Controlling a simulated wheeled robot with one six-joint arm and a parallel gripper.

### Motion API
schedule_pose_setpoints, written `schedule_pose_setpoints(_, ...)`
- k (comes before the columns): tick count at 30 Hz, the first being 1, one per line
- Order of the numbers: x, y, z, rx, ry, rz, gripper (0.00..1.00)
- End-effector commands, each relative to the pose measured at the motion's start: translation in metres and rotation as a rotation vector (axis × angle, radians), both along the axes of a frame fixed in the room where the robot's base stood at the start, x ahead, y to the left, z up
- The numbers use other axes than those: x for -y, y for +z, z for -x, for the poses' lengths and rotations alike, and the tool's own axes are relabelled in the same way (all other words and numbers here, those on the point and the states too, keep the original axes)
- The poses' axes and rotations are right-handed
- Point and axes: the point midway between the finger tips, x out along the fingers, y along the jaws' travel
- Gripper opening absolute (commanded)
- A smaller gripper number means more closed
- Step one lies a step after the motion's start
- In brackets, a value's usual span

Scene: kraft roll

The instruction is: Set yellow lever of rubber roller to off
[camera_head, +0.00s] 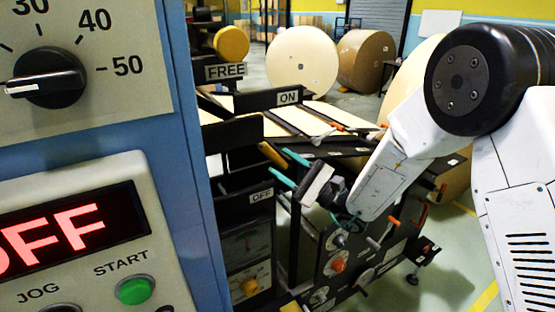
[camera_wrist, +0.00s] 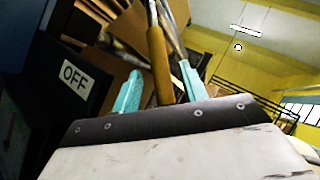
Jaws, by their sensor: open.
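The yellow lever (camera_head: 270,153) is a slim ochre handle between the ON sign (camera_head: 289,97) above and the OFF sign (camera_head: 261,195) below. My gripper (camera_head: 279,162) has teal fingers and is open right at the lever's end. In the wrist view the yellow lever (camera_wrist: 159,68) stands between the two teal fingers of my gripper (camera_wrist: 161,90), with a gap on both sides. The OFF sign (camera_wrist: 75,78) is left of the fingers there. The lever's base is partly hidden in the head view, and I cannot tell its exact setting.
A blue control cabinet (camera_head: 195,200) with a dial and a red display fills the left foreground. A FREE sign (camera_head: 225,72) is at the upper left of the machine. The dark machine frame with knobs and an orange dial (camera_head: 338,265) lies below my gripper. Large paper rolls (camera_head: 302,60) stand behind.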

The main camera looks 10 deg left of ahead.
Motion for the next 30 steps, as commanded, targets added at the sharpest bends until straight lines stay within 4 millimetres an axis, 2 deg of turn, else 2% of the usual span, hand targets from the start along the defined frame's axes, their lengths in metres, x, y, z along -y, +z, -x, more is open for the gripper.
schedule_pose_setpoints(3, 0.02, -0.011, 0.001, -0.004, -0.003, 0.001, 0.43)
schedule_pose_setpoints(9, 0.039, -0.021, 0.004, -0.004, -0.002, 0.002, 0.43)
schedule_pose_setpoints(18, 0.041, -0.022, 0.005, -0.002, -0.002, 0.001, 0.43)
schedule_pose_setpoints(20, 0.042, -0.022, 0.004, -0.003, -0.003, 0.0, 0.29)
schedule_pose_setpoints(23, 0.048, -0.007, 0.0, 0.021, -0.016, -0.009, 0.01)
schedule_pose_setpoints(26, 0.06, 0.03, -0.003, 0.082, -0.03, -0.023, 0.0)
schedule_pose_setpoints(27, 0.065, 0.048, -0.002, 0.116, -0.031, -0.013, 0.0)
schedule_pose_setpoints(30, 0.075, 0.09, 0.003, 0.253, -0.058, 0.079, 0.0)
